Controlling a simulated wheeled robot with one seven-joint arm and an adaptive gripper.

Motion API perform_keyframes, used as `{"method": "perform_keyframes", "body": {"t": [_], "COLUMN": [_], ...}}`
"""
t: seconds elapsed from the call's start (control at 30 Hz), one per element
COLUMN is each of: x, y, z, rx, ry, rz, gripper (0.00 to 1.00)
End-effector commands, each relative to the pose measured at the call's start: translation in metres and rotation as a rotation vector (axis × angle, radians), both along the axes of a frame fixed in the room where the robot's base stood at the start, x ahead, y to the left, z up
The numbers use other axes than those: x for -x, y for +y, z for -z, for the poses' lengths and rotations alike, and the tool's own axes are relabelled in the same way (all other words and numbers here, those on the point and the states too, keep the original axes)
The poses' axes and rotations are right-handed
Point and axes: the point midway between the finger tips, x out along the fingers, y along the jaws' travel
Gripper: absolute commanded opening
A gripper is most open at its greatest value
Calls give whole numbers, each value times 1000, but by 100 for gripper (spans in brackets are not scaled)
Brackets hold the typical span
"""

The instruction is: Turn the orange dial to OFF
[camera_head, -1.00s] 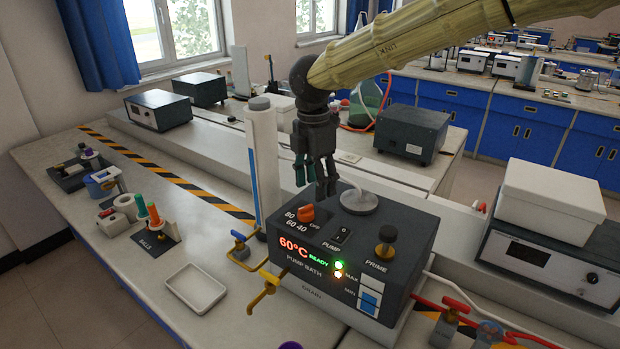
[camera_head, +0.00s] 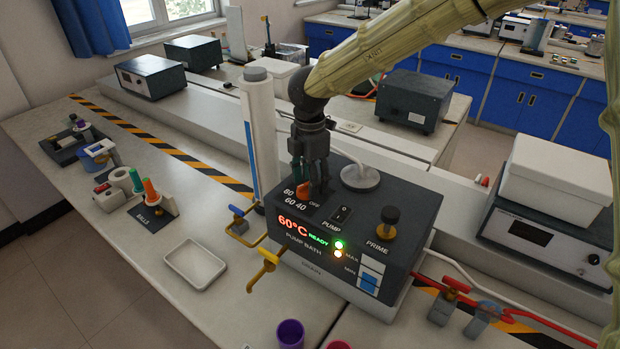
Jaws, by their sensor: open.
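The orange dial (camera_head: 303,191) sits on the top left of the dark pump bath box (camera_head: 398,221), with 80, 60, 40 and OFF printed around it. My gripper (camera_head: 309,188) points down right at the dial with its fingers apart. One finger stands at the dial's right and partly covers it. I cannot tell whether the fingers touch the dial. The display reads 60°C and READY. The dial's exact pointing direction is hard to see.
A pump switch (camera_head: 341,214) and a black and brass prime knob (camera_head: 388,220) share the box top. A tall white cylinder (camera_head: 259,135) stands close on the left. A yellow tap (camera_head: 268,265) sticks out in front, near a white tray (camera_head: 195,264).

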Motion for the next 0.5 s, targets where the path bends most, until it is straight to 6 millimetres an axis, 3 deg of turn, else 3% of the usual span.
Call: {"method": "perform_keyframes", "body": {"t": [0.43,0.5], "x": [0,-1], "y": [0,0], "z": [7,8], "rx": [-1,-1], "ry": [-2,-1], "rz": [-1,-1], "gripper": [54,43]}}
